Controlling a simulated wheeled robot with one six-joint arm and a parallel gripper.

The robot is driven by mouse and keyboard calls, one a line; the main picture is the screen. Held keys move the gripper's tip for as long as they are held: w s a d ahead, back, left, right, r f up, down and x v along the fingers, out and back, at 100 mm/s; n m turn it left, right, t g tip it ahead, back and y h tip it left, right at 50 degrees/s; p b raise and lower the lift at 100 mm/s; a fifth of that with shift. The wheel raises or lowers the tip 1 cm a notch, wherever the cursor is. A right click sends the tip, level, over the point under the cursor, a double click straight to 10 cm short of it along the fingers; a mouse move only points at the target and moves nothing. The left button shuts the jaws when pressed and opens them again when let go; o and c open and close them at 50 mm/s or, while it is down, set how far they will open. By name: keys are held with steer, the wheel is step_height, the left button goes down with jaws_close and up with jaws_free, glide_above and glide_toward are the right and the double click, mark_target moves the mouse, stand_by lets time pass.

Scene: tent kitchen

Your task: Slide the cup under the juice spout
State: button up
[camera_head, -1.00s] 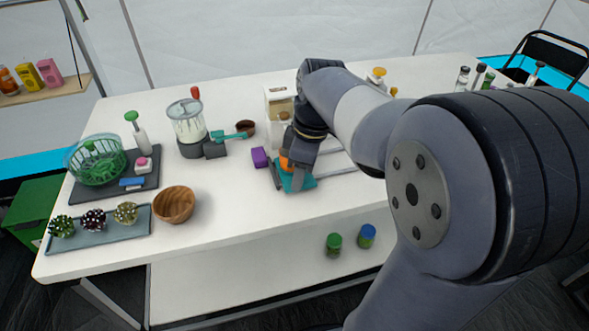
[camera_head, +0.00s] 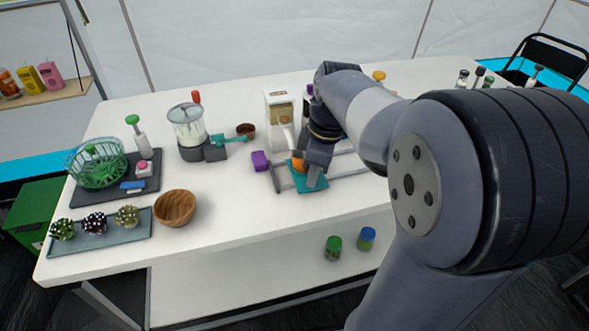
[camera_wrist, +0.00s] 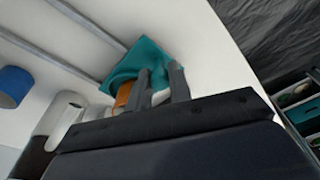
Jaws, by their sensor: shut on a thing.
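The orange cup (camera_head: 298,161) stands on a teal plate (camera_head: 296,184), over grey rails (camera_head: 346,171) on the white table. My gripper (camera_head: 313,182) is down beside the cup and hides part of it. In the wrist view the cup (camera_wrist: 123,95) shows left of the fingers (camera_wrist: 161,84), with a white piece between them that looks like part of the cup. The fingers are closed on it, over the teal plate (camera_wrist: 134,62). A dispenser with a brown-topped clear tank (camera_head: 281,105) stands behind; its spout cannot be made out.
A purple block (camera_head: 260,161) sits left of the rails. A blender (camera_head: 188,128), a wooden bowl (camera_head: 174,207) and a tray of spiky balls (camera_head: 75,240) are further left. The front of the table is clear.

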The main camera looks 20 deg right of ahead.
steer(key=shift+d+p, duration=2.9)
steer(key=shift+d, duration=8.45)
steer(key=o, duration=0.8)
steer(key=shift+c, duration=0.2)
step_height(320, 180, up, 7)
steer(key=p, duration=0.6)
step_height(320, 180, down, 7)
steer(key=b, duration=0.6)
steer(key=shift+f, duration=0.1)
steer(key=shift+a, duration=0.25)
